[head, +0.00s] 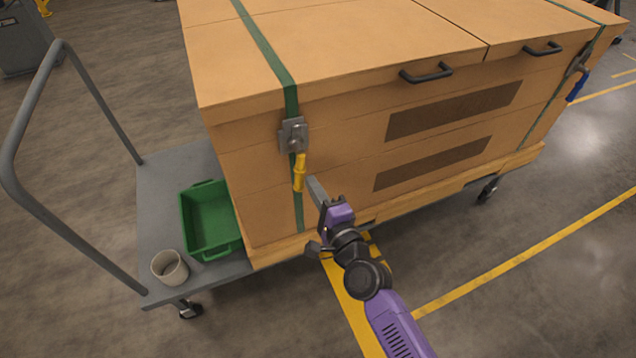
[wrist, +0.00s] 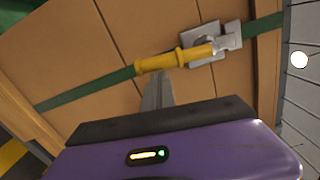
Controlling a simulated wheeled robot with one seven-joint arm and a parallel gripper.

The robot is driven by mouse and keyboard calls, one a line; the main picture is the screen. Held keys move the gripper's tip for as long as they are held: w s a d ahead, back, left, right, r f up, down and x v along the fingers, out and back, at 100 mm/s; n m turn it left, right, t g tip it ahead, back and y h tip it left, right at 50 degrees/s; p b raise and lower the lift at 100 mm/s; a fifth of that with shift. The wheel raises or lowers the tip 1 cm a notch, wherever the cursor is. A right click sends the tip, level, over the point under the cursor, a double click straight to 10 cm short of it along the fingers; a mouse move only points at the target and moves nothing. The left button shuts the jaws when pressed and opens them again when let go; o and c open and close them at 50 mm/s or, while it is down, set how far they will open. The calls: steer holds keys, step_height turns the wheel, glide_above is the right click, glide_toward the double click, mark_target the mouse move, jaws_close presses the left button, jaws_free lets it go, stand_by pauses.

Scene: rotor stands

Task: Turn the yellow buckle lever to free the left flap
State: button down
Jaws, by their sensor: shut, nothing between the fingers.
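The yellow buckle lever (head: 299,172) hangs down from a grey metal buckle (head: 293,134) on the green strap (head: 265,45) at the crate's left front. My gripper (head: 314,184) is shut and empty, with its fingertips just right of the lever's lower part. In the wrist view the yellow lever (wrist: 175,61) lies across the top and the shut fingers (wrist: 158,90) point at its middle. I cannot tell whether the fingertips touch it. The left flap (head: 340,45) lies flat and closed on the crate, with the green strap over it.
A blue lever (head: 577,86) hangs on a second strap at the crate's right end. Black handles (head: 427,73) stick out at the flaps' front edge. A green bin (head: 208,220) and a grey cup (head: 169,267) stand on the cart's left end. The floor in front is clear.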

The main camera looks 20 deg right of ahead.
steer(key=a+r+m+p, duration=0.1)
steer(key=a+r+m, duration=0.2)
steer(key=a+m, duration=0.2)
steer(key=a+r+m+h+p, duration=0.1)
steer(key=a+m, duration=0.3)
steer(key=m, duration=0.7)
steer(key=shift+a+r+t+p, duration=0.35)
steer(key=shift+r+p, duration=0.25)
steer(key=shift+r, duration=0.3)
steer(key=shift+r+m, duration=0.1)
steer(key=shift+m, duration=0.2)
steer(key=s+f+b, duration=0.4)
steer(key=s+b, duration=0.1)
steer(key=s, duration=0.5)
steer(key=shift+s+d+f, duration=0.2)
steer(key=shift+s+f, duration=0.2)
